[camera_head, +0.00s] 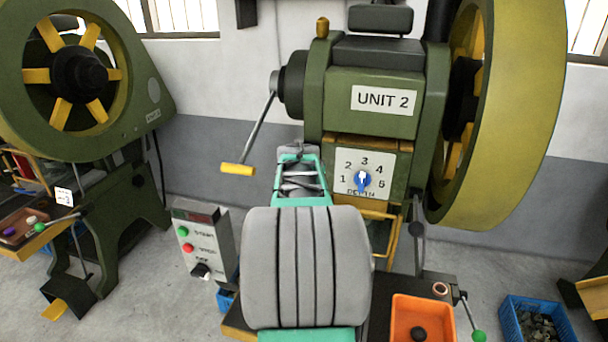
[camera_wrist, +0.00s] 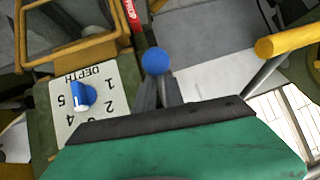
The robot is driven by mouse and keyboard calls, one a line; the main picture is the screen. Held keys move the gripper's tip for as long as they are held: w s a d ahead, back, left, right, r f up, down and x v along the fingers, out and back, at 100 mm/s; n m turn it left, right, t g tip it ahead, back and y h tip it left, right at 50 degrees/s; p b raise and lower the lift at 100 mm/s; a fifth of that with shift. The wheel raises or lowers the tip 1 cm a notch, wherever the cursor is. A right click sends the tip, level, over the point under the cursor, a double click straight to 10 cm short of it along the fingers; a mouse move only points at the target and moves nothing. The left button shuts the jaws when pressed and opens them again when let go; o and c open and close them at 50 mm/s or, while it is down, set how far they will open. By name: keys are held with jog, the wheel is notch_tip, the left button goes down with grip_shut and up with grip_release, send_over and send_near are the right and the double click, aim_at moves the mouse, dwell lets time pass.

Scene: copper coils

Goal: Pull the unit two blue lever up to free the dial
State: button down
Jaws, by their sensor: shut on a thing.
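The blue lever's round knob (camera_wrist: 155,61) shows in the wrist view at the tips of my gripper's dark fingers (camera_wrist: 157,84). My gripper is shut on it. The lever's shaft is hidden. In the head view my own arm covers the lever and most of the gripper. The dial (camera_wrist: 83,96) also shows left of my gripper in the wrist view, where the plate appears upside down.
A crank with a yellow handle (camera_head: 238,169) hangs left of the press. A control box (camera_head: 205,242) with buttons stands left of my arm. An orange bin (camera_head: 450,300) and a green-knobbed lever (camera_head: 479,335) are at the lower right. The large flywheel (camera_head: 525,130) stands right.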

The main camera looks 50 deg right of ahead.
jog(key=shift+w+a+f, duration=0.15)
jog(key=shift+a+f, duration=0.05)
jog(key=shift+a, duration=0.05)
jog(key=c, duration=1.6)
grip_release()
jog(key=shift+a, duration=0.2)
jog(key=shift+c, duration=0.2)
jog(key=shift+o, duration=1.3)
jog(key=shift+d+r, duration=0.1)
jog(key=shift+r, duration=0.1)
jog(key=b+v, duration=0.2)
jog(key=v, duration=0.5)
jog(key=shift+s+r, duration=0.25)
jog(key=shift+c, duration=0.3)
